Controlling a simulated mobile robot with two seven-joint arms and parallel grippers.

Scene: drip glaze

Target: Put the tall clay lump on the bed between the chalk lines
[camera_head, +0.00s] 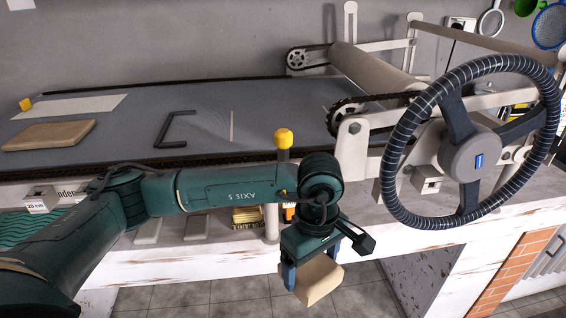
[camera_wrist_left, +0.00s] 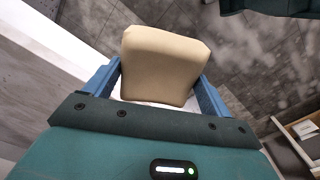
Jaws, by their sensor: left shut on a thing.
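My left gripper (camera_head: 308,283) is shut on a pale tan clay lump (camera_head: 319,279). It holds the lump in front of the bench's front edge, with floor below. In the left wrist view, the clay lump (camera_wrist_left: 165,66) sits between the blue fingers of my left gripper (camera_wrist_left: 158,85). The grey bed (camera_head: 275,104) lies behind my arm on the bench. A short pale chalk line (camera_head: 232,125) crosses the bed near its middle. A fainter pale mark (camera_head: 327,112) lies to its right, close to the roller frame. My right gripper is not in view.
A roller (camera_head: 375,73) with chains and a large steering wheel (camera_head: 470,155) stand at the right. A black bracket (camera_head: 172,130), a flat tan slab (camera_head: 48,135) and a pale strip (camera_head: 70,106) lie on the bed's left. A yellow-capped post (camera_head: 283,140) rises at the front edge.

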